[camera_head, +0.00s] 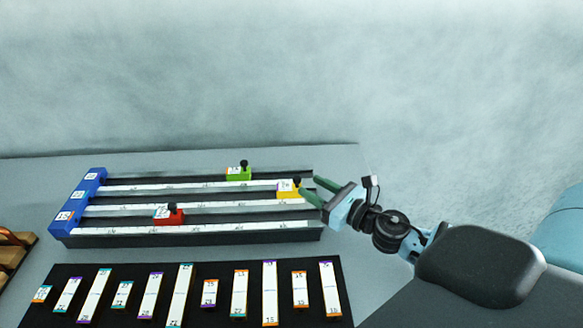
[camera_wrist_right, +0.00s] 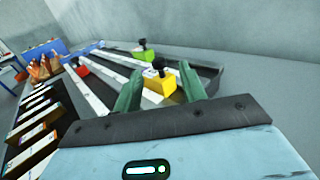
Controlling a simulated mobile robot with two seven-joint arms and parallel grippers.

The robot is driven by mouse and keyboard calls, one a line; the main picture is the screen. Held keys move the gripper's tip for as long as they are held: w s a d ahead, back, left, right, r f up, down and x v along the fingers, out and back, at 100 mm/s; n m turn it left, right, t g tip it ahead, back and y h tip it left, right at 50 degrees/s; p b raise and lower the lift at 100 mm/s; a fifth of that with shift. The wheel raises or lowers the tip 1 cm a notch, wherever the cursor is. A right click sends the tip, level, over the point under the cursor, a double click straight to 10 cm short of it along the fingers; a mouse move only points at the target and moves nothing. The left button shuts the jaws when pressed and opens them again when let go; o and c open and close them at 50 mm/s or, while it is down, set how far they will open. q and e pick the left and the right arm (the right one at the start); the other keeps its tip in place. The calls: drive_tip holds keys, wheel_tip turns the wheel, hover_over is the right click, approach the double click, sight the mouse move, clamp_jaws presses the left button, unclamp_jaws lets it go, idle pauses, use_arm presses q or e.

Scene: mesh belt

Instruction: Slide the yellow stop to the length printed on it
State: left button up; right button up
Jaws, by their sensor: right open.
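The yellow stop (camera_head: 287,189) sits on the middle rail near the right end of the rail fixture (camera_head: 190,238). It has a white label and a black knob; the printed number is too small to read. My right gripper (camera_head: 308,190) is open at the right end of the fixture, its green fingers pointing left at the stop. In the right wrist view the yellow stop (camera_wrist_right: 160,84) shows between the two open fingers (camera_wrist_right: 160,90), with no clear grip on it. My left gripper is not in view.
A green stop (camera_head: 238,173) is on the back rail and a red stop (camera_head: 168,215) on the front rail. A blue end block (camera_head: 77,207) closes the left end. A black mat (camera_head: 58,322) with several labelled strips lies in front. Wooden pieces (camera_head: 12,250) stand at far left.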

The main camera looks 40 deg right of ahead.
sight(297, 178)
drive_tip(key=shift+a, duration=0.1)
drive_tip(key=shift+w+a+r, duration=0.15)
drive_tip(key=shift+w, duration=0.4)
drive_tip(key=p+x, duration=0.1)
drive_tip(key=x, duration=0.4)
drive_tip(key=shift+w, duration=0.1)
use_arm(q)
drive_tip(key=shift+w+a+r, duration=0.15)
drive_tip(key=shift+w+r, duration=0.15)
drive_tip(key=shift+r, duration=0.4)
use_arm(e)
drive_tip(key=shift+w+a, duration=0.2)
drive_tip(key=shift+w, duration=0.4)
drive_tip(key=c, duration=0.9)
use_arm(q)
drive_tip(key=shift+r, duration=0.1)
